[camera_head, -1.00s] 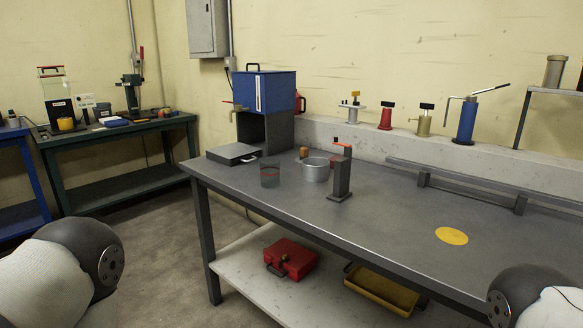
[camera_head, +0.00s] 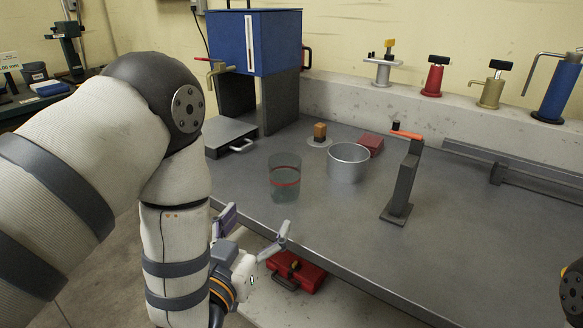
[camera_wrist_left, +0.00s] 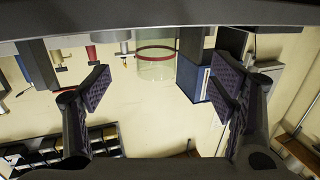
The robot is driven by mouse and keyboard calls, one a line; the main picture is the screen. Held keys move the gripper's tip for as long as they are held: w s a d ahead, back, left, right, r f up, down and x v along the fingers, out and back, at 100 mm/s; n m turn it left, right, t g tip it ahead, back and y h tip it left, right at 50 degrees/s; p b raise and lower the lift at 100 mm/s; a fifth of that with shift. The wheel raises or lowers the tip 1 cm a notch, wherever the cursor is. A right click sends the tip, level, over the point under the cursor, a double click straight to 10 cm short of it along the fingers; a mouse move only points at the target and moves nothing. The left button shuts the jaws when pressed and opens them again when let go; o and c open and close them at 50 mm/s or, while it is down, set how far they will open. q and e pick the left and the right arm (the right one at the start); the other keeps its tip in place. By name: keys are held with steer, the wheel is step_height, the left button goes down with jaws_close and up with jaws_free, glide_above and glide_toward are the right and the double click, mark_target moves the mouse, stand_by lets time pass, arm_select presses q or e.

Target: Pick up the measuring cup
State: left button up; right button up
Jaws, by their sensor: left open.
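The measuring cup (camera_head: 284,180), a clear cup with a red band, stands upright on the bench near its front edge. My left gripper (camera_head: 254,231) is open and empty, in front of the bench edge and a little below and left of the cup in the head view. In the left wrist view the scene is upside down; the cup (camera_wrist_left: 156,66) shows beyond and between the spread fingers of the gripper (camera_wrist_left: 158,88), apart from them. My right gripper is out of view; only part of that arm shows at the right edge.
A metal pot (camera_head: 347,164) stands right of the cup, with a grey post with an orange lever (camera_head: 402,185) further right.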

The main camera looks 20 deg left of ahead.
mark_target(280, 183)
arm_select(q)
steer(key=w, duration=0.4)
steer(key=w+d+r, duration=0.1)
steer(key=w, duration=0.7)
steer(key=shift+w+d+r+b, duration=0.15)
steer(key=shift+w+r+b, duration=0.1)
steer(key=shift+r+b, duration=0.15)
steer(key=c, duration=1.3)
